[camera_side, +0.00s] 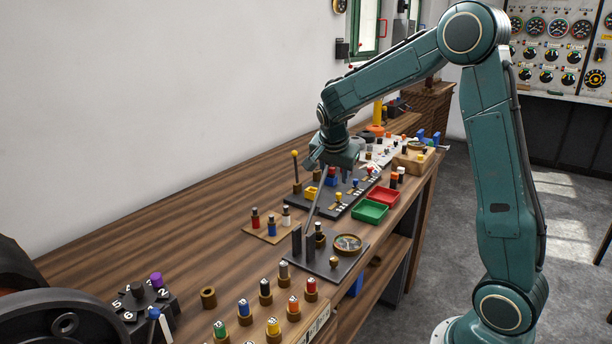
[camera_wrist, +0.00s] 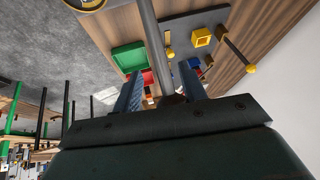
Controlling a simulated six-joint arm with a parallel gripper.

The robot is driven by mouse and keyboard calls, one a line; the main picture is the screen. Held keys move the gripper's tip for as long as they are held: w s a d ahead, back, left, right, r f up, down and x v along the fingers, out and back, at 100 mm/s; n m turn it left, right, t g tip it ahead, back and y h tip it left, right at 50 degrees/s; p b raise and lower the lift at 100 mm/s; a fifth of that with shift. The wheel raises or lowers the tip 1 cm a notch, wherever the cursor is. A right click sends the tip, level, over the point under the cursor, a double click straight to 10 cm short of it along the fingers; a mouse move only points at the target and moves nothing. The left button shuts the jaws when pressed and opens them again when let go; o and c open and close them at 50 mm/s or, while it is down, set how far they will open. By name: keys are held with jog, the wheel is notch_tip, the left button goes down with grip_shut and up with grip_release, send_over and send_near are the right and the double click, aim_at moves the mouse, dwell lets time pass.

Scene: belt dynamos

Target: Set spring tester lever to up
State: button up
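The spring tester (camera_side: 325,262) is a dark base plate with two dark uprights, a round brass-rimmed dial (camera_side: 348,243) and a small brass knob. Its lever looks to be the long grey rod (camera_side: 313,205), which rises from the uprights, leaning slightly to the right, up to my gripper (camera_side: 318,163). In the wrist view the grey rod (camera_wrist: 151,40) runs down between the two blue-grey fingers of my gripper (camera_wrist: 160,90). The fingers are apart, with gaps visible on both sides of the rod. The rod's upper end is partly hidden at the gripper.
A yellow-ball lever (camera_side: 295,170) stands left of my gripper. Green (camera_side: 370,211) and red (camera_side: 384,195) trays lie right of it. A board with colored pegs (camera_side: 272,228) sits left of the tester. Numbered pegs (camera_side: 265,290) stand in front. Bare wood lies along the wall.

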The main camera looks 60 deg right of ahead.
jog(key=d+f+y, duration=0.3)
jog(key=f+y, duration=0.2)
jog(key=f, duration=0.2)
jog(key=shift+d+f+y, duration=0.3)
jog(key=shift+d+f, duration=0.05)
jog(key=shift+d, duration=0.05)
dwell(0.5)
jog(key=shift+r, duration=0.1)
jog(key=shift+m, duration=0.3)
jog(key=shift+s+a+r, duration=0.5)
jog(key=shift+a+r, duration=0.25)
jog(key=shift+r, duration=1.5)
jog(key=shift+s+a+r, duration=0.55)
jog(key=shift+a+r, duration=0.15)
jog(key=shift+r, duration=1.6)
jog(key=shift+s+a+r, duration=0.5)
jog(key=shift+a+r, duration=0.25)
jog(key=shift+r, duration=1.5)
jog(key=shift+a+r, duration=0.25)
jog(key=shift+r, duration=0.3)
jog(key=shift+a, duration=0.1)
